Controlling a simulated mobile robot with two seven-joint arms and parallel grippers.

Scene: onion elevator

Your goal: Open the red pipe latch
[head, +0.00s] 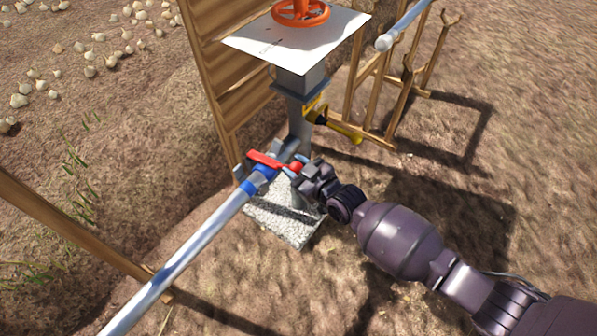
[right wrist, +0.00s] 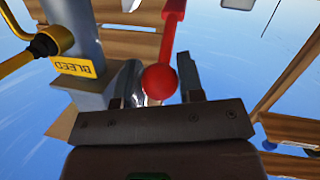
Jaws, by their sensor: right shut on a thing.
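The red pipe latch (head: 264,159) lies across the blue-banded joint where the silver pipe (head: 200,243) meets the grey post. Its lever ends in a red ball. In the right wrist view the red ball (right wrist: 160,82) sits between the two fingers, with the red lever (right wrist: 172,32) running up from it. My right gripper (head: 297,169) is at the ball end of the latch and is shut on it; its fingers partly hide the ball in the head view. It also shows in the right wrist view (right wrist: 160,76). My left gripper is not in view.
A yellow-handled lever (head: 335,124) is on the post above the latch, near a yellow BLEED label (right wrist: 76,67). An orange wheel (head: 301,12) stands on a white panel (head: 340,24) above. Wooden boards (head: 232,75) stand behind, and a wooden rack (head: 400,90) is at right.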

